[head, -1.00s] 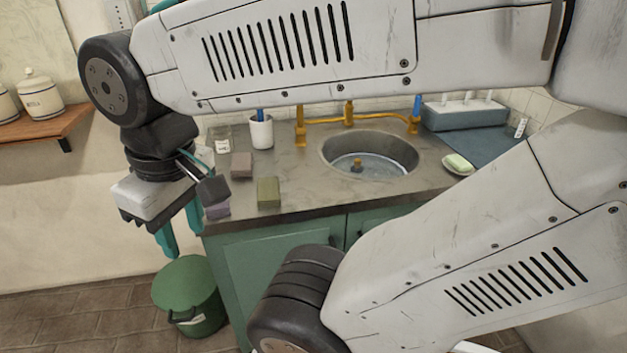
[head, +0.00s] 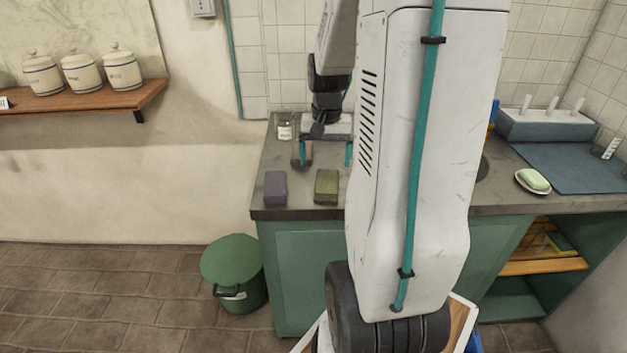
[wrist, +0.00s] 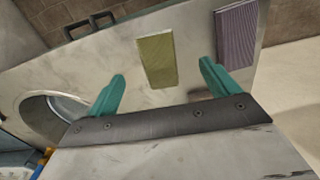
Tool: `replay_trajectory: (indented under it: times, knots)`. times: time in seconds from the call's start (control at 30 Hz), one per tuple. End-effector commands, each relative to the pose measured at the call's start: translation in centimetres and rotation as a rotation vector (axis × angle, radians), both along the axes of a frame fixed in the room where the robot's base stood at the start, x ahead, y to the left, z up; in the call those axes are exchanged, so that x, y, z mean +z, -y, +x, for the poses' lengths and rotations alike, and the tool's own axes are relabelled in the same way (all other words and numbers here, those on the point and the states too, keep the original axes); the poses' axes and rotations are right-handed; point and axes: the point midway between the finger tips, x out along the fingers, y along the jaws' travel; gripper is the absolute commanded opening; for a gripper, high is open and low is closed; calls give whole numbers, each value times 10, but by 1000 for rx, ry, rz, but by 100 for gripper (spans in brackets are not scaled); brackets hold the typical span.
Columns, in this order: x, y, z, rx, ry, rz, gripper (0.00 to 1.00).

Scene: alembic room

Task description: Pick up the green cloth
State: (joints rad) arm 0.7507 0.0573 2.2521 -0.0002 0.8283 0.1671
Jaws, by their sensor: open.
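The green cloth (head: 326,186), a folded olive-green block, lies on the grey countertop near its front edge. In the wrist view the green cloth (wrist: 157,58) shows between and beyond the two teal fingertips. My gripper (head: 325,157) is open and empty, behind the cloth as seen from the head. The fingers also show in the wrist view (wrist: 162,72) and seem apart from the cloth. My arm hides part of the counter to the right of the cloth.
A purple folded cloth (head: 275,188) lies left of the green one. A brownish cloth (head: 305,147) is partly hidden by my left finger. A glass jar (head: 284,128) stands behind. A soap dish (head: 532,182) is at right; a green bin (head: 231,262) stands below.

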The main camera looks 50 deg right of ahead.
Motion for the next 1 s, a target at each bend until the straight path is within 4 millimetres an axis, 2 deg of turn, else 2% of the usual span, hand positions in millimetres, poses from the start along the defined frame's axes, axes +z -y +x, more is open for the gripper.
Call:
replay_trajectory:
  times: [0.03,0.13,0.37,0.63,0.77,0.97,1.0]
  knots:
    - [-6,8,-2,-21,-4,3,87]
    - [-15,15,-3,-38,-4,4,87]
    - [-40,15,-2,-38,-4,4,87]
    - [-79,13,2,-37,-6,6,87]
    - [-87,13,2,-37,-2,3,87]
    - [-88,13,2,-37,-2,3,87]
    - [-87,13,2,-37,-2,3,82]
